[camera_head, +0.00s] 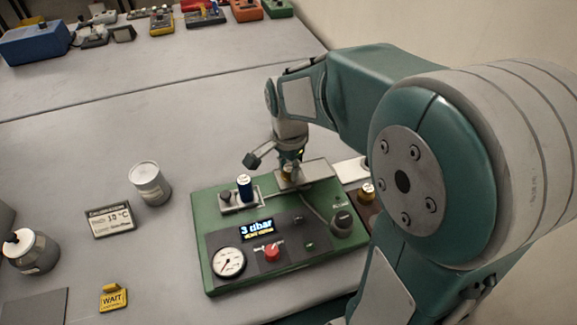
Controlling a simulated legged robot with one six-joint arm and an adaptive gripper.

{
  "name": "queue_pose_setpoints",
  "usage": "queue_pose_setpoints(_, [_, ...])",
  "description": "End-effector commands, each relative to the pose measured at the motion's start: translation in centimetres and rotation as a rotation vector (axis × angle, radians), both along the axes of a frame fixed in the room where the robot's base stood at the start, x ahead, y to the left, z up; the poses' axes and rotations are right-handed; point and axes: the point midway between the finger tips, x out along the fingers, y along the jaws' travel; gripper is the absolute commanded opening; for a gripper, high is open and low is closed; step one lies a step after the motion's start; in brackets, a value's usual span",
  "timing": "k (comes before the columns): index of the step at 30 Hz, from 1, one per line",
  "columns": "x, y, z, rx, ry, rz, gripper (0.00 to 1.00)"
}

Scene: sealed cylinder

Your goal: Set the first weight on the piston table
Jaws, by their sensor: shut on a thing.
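My gripper (290,164) points down over the back of the green apparatus (212,255). It is shut on a small brass-coloured weight (288,174), mostly hidden by the fingers. The weight is at a flat grey plate (316,173), which looks like the piston table; I cannot tell whether they touch. A blue cylinder (245,188) with a pale top stands upright to the left of the plate.
The apparatus has a display reading about 3 dbar (257,229), a round gauge (229,262) and a red knob (272,250).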

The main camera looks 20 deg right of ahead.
Motion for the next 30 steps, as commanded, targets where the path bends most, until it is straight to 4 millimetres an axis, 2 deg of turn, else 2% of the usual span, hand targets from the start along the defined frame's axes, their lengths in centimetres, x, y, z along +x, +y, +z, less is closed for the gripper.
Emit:
queue_pose_setpoints(10, [0.0,0.0,-0.4,0.0,0.0,0.0,0.0])
queue_pose_setpoints(11, [0.0,0.0,-0.4,0.0,-0.001,0.0,0.46])
queue_pose_setpoints(12, [0.0,0.0,-0.4,0.0,-0.001,0.0,0.64])
queue_pose_setpoints(13, [0.0,0.0,-0.4,0.0,-0.001,0.0,0.71])
queue_pose_setpoints(25, [0.0,0.0,-0.2,0.0,-0.001,0.0,0.71])
queue_pose_setpoints(30, [0.1,0.0,1.8,0.0,-0.005,0.0,0.71])
